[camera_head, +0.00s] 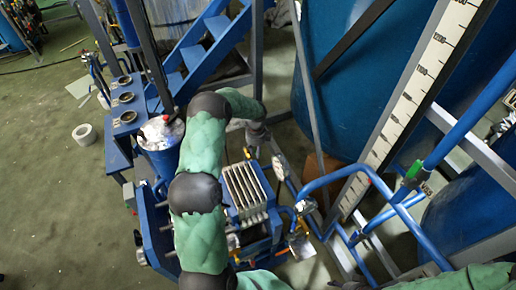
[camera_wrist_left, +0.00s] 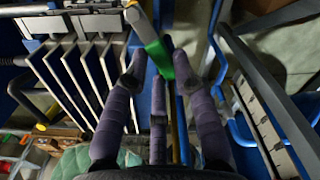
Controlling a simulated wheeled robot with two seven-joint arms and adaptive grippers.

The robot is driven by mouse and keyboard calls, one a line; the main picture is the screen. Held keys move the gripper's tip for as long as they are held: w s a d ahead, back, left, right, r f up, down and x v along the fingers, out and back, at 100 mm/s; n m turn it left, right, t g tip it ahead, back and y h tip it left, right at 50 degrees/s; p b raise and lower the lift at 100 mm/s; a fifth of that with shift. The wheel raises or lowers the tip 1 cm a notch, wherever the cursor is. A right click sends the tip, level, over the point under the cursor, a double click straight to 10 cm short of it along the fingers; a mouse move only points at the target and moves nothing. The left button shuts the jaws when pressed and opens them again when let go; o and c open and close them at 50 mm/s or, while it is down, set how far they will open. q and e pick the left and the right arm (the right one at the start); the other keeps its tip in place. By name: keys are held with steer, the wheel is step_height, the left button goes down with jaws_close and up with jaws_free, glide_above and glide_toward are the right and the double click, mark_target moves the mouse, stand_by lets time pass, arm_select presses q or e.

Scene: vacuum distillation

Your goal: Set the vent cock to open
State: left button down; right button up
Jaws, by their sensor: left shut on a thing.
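In the left wrist view, a bright green lever (camera_wrist_left: 158,58), which I take as the handle of the vent cock, extends from a pale grey fitting (camera_wrist_left: 140,24). My left gripper (camera_wrist_left: 158,80) has its purple-wrapped fingers closed around the lever, one on each side and one below. In the head view, my left gripper (camera_head: 257,136) is small, at the end of the green-sleeved arm, beside the plate stack. The cock is hidden there, and its angle cannot be told. My right gripper is out of view; only a green sleeve shows at bottom right.
A stack of pale plates (camera_head: 246,190) stands close to the left gripper and also fills the left of the wrist view (camera_wrist_left: 85,75). Blue pipes (camera_head: 400,205), a large blue tank (camera_head: 345,80) and a white scale (camera_head: 420,85) crowd the right. Open floor (camera_head: 50,190) lies left.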

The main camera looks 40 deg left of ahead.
arm_select(q)
steer(key=s+m, duration=0.1)
steer(key=m, duration=0.1)
steer(key=shift+s+a+m, duration=0.1)
steer(key=shift+m, duration=0.2)
steer(key=shift+s+a+m+p, duration=0.2)
steer(key=shift+s+m, duration=0.1)
steer(key=shift+m, duration=0.35)
steer(key=shift+s+a+m+p, duration=0.15)
steer(key=shift+s+m, duration=0.1)
steer(key=shift+m, duration=0.4)
steer(key=c, duration=1)
jaws_free()
step_height(320, 180, up, 12)
